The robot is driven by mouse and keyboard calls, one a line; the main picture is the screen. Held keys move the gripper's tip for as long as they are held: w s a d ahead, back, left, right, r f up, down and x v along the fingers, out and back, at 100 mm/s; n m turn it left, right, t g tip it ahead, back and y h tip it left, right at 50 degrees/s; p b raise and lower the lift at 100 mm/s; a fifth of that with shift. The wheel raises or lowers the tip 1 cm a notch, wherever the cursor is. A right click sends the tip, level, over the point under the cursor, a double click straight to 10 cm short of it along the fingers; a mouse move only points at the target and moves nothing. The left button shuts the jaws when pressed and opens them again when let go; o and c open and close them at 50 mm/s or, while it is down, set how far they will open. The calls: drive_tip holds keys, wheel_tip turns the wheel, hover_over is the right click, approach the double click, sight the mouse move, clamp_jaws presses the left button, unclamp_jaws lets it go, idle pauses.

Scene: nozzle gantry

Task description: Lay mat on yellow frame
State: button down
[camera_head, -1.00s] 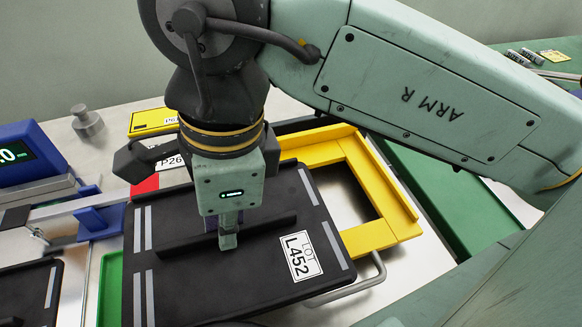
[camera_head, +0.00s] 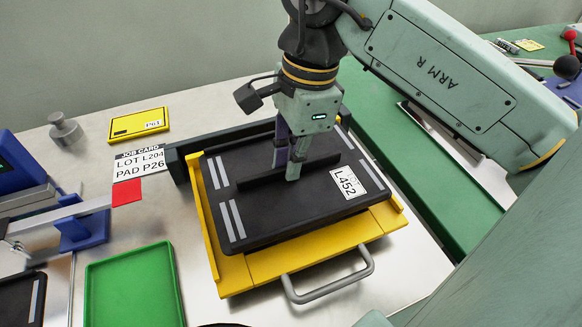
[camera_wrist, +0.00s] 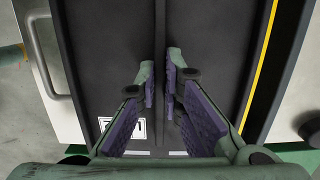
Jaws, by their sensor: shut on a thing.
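The black mat (camera_head: 268,218) has pale grey stripes near its ends, a raised rib across its middle and a white label reading L452. It lies over the yellow frame (camera_head: 322,259), roughly lined up with it, and covers the frame's middle. The frame's left side, front edge and right front corner show. I cannot tell whether the mat touches the frame or is slightly above it. My gripper (camera_head: 288,172) is shut on the mat's rib from above. The wrist view shows the fingers (camera_wrist: 161,88) over the mat's dark surface (camera_wrist: 100,50).
A grey handle (camera_head: 331,284) sticks out from the frame's front. A dark bar (camera_head: 182,163) stands behind the frame. To the left are an empty green tray (camera_head: 132,289), a job card (camera_head: 140,164), a red tab (camera_head: 127,192) and a blue device (camera_head: 85,232). A yellow plate (camera_head: 139,123) lies at the back.

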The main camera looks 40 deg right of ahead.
drive_tip(key=shift+f, duration=0.95)
drive_tip(key=shift+f+b, duration=0.45)
drive_tip(key=shift+b, duration=0.2)
drive_tip(key=shift+f, duration=0.2)
drive_tip(key=c, duration=1.7)
unclamp_jaws()
drive_tip(key=shift+r, duration=0.1)
